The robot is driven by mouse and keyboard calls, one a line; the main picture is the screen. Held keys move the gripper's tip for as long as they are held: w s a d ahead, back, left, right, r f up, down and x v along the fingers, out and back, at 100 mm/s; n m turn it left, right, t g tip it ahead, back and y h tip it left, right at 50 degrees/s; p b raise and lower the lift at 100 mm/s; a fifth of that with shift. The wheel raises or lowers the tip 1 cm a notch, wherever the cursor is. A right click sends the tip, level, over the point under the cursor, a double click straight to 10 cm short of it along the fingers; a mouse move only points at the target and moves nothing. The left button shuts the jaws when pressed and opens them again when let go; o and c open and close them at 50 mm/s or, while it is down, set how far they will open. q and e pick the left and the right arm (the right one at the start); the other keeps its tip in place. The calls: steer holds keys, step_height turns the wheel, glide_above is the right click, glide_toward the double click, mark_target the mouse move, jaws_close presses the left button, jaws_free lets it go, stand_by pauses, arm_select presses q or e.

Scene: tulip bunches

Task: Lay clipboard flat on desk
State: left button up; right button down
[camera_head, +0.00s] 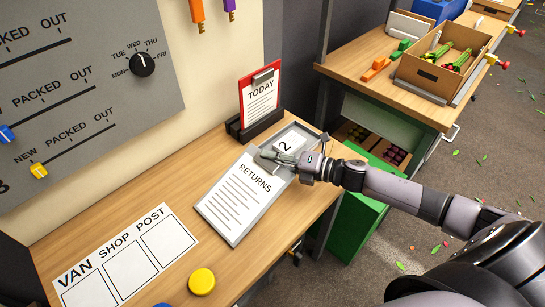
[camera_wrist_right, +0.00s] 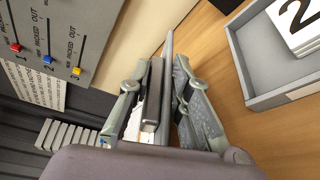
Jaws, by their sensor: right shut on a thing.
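The grey clipboard (camera_head: 232,215) with a white sheet reading RETURNS is over the middle of the wooden desk (camera_head: 125,190). Its face shows to the head camera. My right gripper (camera_head: 274,158) is shut on its clip end, at the upper right. In the right wrist view the clipboard (camera_wrist_right: 168,48) shows edge-on between the two fingers of the gripper (camera_wrist_right: 160,76), with its dark clip nearest. I cannot tell whether its lower edge touches the desk. My left gripper is not in view.
A grey tray (camera_head: 313,133) with a card reading 2 (camera_head: 286,146) lies just behind the clipboard. A red TODAY board (camera_head: 260,91) stands in a dark holder. A VAN SHOP POST sheet (camera_head: 127,256) and a yellow button (camera_head: 202,281) are nearer.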

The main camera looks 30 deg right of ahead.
steer(key=shift+f+b, duration=0.3)
steer(key=shift+f, duration=0.05)
steer(key=c, duration=1.4)
jaws_free()
steer(key=p+v, duration=0.3)
steer(key=v, duration=0.8)
stand_by(0.9)
